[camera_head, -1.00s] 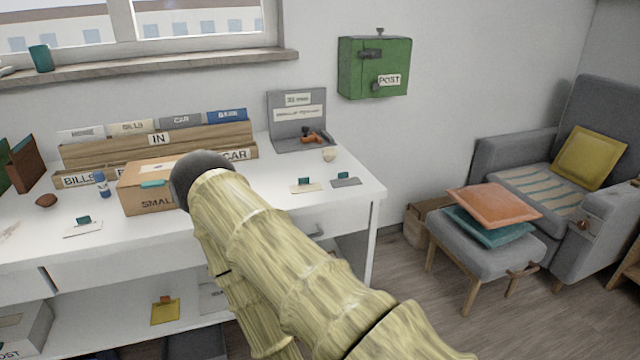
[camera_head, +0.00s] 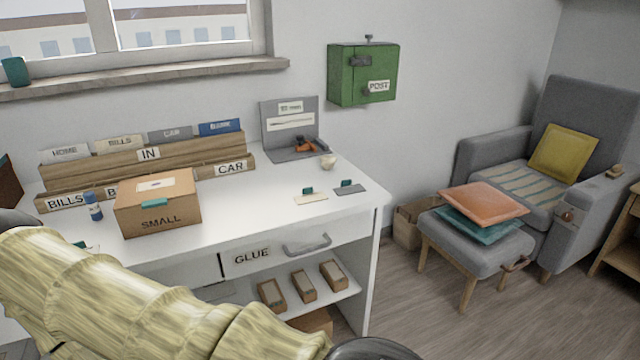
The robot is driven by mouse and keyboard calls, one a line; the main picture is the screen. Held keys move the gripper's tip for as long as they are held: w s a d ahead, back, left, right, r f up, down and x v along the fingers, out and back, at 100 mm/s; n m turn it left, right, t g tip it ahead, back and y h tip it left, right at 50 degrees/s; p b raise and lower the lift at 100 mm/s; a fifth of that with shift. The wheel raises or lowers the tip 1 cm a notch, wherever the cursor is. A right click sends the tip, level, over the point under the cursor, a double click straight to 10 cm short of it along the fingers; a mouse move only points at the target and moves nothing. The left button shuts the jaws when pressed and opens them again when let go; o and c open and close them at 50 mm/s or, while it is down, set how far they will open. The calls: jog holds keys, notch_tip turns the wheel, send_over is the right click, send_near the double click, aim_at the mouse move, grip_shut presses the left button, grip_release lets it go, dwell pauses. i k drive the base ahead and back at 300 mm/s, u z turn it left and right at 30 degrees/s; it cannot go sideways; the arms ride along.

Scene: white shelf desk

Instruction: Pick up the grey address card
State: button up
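A small grey card (camera_head: 351,190) with a green clip-like tab lies flat near the right end of the white desk (camera_head: 250,215). A cream card (camera_head: 311,199) with a similar green tab lies just to its left, close but apart. No writing on the grey card can be made out.
A cardboard box marked SMALL (camera_head: 158,205) stands left of the cards, before a wooden sorter (camera_head: 150,170). A grey stand (camera_head: 290,128) and a small pale round object (camera_head: 328,162) are behind the cards. The desk around the cards is mostly clear. A footstool (camera_head: 480,250) stands right.

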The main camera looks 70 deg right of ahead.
aim_at(346, 189)
jog(key=i, duration=0.45)
jog(key=z, duration=2.45)
